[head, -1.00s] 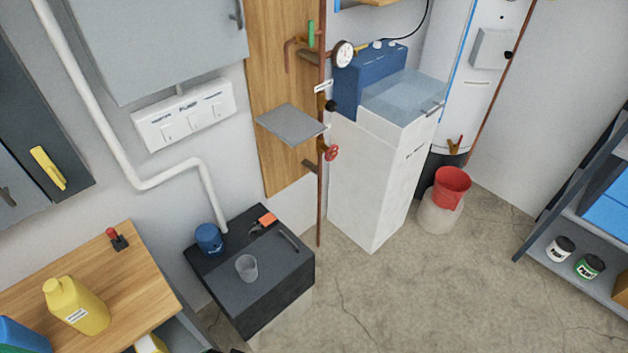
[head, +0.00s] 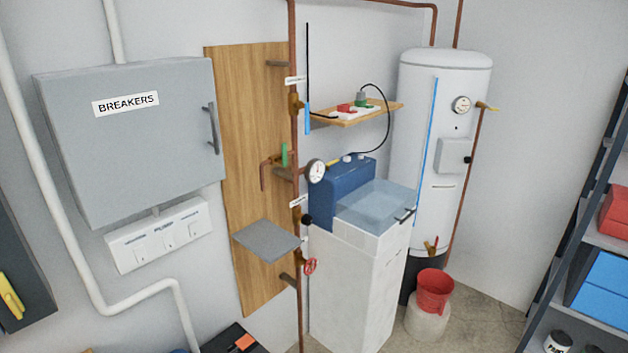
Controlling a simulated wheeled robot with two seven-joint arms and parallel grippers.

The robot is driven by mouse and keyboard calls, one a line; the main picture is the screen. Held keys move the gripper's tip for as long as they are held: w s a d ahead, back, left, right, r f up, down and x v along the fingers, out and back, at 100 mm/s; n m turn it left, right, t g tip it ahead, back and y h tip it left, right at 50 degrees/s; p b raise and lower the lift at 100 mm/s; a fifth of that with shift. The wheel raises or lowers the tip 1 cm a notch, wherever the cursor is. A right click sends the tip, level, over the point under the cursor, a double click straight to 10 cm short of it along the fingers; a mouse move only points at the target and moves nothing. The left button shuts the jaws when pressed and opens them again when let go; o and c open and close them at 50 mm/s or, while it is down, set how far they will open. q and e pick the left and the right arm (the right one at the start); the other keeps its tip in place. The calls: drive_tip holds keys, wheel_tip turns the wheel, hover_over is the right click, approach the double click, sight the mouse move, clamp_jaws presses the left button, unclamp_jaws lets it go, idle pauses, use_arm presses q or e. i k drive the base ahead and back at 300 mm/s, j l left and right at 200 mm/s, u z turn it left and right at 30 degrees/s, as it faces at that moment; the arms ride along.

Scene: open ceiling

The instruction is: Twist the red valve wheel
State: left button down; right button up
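The small red valve wheel (head: 310,266) is on the vertical copper pipe (head: 297,180), low down, just right of the grey shelf plate (head: 267,241). A black knob (head: 306,221) and a white tag sit above it on the same pipe. Higher up are a green-handled valve (head: 284,155) and a round white gauge (head: 316,171). Neither of my grippers is in the head view.
A white cabinet with a blue unit (head: 338,195) stands right of the pipe. A white tank (head: 440,140) and a red bucket (head: 434,291) are further right. A grey breaker box (head: 130,140) hangs left. Shelving (head: 575,230) edges the right side.

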sight(310, 266)
drive_tip(key=i+l+u, duration=0.15)
drive_tip(key=u, duration=0.25)
drive_tip(key=i+l+u, duration=0.1)
drive_tip(key=l+u, duration=0.15)
drive_tip(key=u, duration=0.15)
drive_tip(key=i+l+u, duration=0.1)
drive_tip(key=l+u, duration=0.25)
drive_tip(key=i+l+u, duration=0.15)
drive_tip(key=l+u, duration=0.15)
drive_tip(key=l, duration=0.85)
drive_tip(key=i+l+u, duration=0.1)
drive_tip(key=l+u, duration=0.15)
drive_tip(key=l, duration=0.95)
